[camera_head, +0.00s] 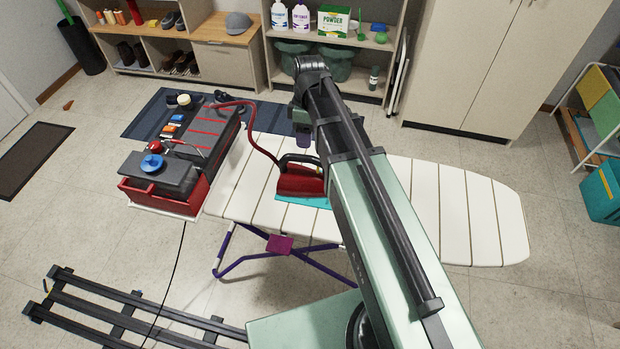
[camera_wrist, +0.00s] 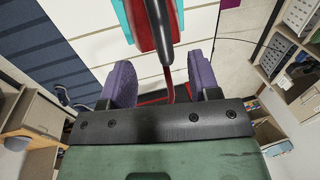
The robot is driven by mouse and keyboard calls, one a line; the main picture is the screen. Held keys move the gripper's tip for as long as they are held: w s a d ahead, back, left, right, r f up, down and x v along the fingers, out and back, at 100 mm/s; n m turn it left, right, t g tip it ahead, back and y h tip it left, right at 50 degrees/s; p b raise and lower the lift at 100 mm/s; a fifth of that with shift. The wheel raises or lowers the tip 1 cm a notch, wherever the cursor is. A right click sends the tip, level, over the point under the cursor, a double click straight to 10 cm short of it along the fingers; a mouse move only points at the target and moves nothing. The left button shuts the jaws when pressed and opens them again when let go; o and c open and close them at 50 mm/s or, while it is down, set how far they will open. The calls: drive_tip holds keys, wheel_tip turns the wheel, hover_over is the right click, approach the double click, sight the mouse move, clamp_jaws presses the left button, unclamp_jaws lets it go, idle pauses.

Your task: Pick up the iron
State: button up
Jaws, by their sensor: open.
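The red iron (camera_head: 300,184) with a dark handle rests on a teal pad (camera_head: 316,203) on the white ironing board (camera_head: 455,205). A red hose runs from it to the red and grey box unit at the board's left end. My arm hides part of the iron's right side. My gripper (camera_head: 303,142) points down above the far side of the board, near the iron. In the wrist view, my gripper's two purple fingers (camera_wrist: 162,82) are apart. The iron (camera_wrist: 142,28) shows beyond them at the top, with its dark handle roughly in line with the gap. Nothing is between the fingertips.
The red and grey unit (camera_head: 165,196) stands at the board's left end. Shelves with shoes and bottles line the back, beside a tall cabinet (camera_head: 480,60). A dark blue rug (camera_head: 148,120) lies behind the unit. The board's right half is clear.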

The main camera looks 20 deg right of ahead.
sight(304, 174)
drive_tip(key=f+b, duration=0.3)
drive_tip(key=s+a+f+b, duration=0.1)
drive_tip(key=f+b, duration=0.2)
drive_tip(key=f, duration=0.1)
drive_tip(key=f+b, duration=0.3)
drive_tip(key=shift+s+a+f, duration=0.15)
drive_tip(key=shift+s+f, duration=0.05)
drive_tip(key=shift+s, duration=0.2)
drive_tip(key=shift+r, duration=0.25)
clamp_jaws()
wheel_tip(304, 174, up, 20)
drive_tip(key=p, duration=2)
